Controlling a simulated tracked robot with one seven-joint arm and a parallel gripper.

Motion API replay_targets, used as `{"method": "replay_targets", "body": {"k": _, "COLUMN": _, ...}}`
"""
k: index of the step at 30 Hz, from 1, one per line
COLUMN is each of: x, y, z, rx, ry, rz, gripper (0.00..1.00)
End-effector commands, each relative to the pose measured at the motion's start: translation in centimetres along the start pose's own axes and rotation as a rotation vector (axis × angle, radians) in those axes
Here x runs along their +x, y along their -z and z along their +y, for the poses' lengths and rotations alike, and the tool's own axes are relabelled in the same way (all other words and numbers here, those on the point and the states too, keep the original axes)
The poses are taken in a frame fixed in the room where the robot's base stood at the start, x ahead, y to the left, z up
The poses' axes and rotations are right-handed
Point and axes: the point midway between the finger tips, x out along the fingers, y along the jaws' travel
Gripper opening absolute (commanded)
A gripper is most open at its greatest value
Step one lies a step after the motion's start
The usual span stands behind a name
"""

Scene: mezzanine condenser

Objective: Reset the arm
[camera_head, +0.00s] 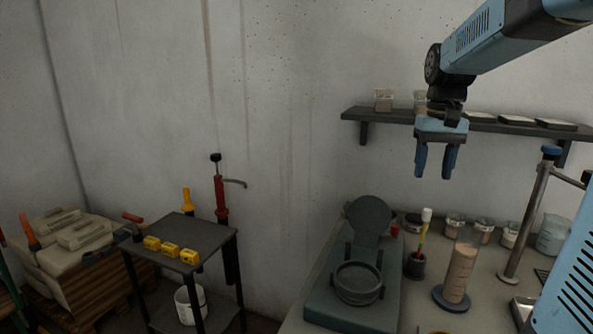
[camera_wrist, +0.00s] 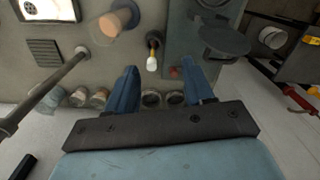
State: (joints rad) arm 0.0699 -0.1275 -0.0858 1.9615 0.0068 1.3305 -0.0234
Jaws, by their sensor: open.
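My gripper (camera_head: 437,162) hangs from my blue arm in the upper right of the head view, pointing down. Its two blue fingers are apart with nothing between them. It is in the air above the bench, in front of the wall shelf. In the wrist view my gripper (camera_wrist: 165,85) also shows open and empty, with the bench below.
The bench (camera_head: 410,320) carries a grey device with a raised round lid (camera_head: 369,215), a cylinder of pinkish material (camera_head: 461,272), several jars and a stand (camera_head: 527,220). A shelf (camera_head: 390,117) is on the wall. A dark cart (camera_head: 182,228) with yellow blocks stands left.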

Motion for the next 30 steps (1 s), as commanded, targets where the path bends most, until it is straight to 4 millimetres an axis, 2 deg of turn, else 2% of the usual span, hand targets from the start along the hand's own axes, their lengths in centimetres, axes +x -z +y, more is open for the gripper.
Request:
{"method": "replay_targets", "body": {"k": 1, "x": -0.2, "y": -1.2, "z": -0.3, "rx": -0.008, "ry": 0.001, "rz": 0.029, "gripper": 0.52}}
{"method": "replay_targets", "body": {"k": 10, "x": 0.2, "y": -7.2, "z": -1.9, "rx": -0.052, "ry": 0.006, "rz": 0.185, "gripper": 0.52}}
{"method": "replay_targets", "body": {"k": 21, "x": 2.4, "y": -14.1, "z": -3.4, "rx": -0.103, "ry": 0.011, "rz": 0.377, "gripper": 0.52}}
{"method": "replay_targets", "body": {"k": 30, "x": 4.5, "y": -17.7, "z": -3.9, "rx": -0.131, "ry": 0.013, "rz": 0.492, "gripper": 0.52}}
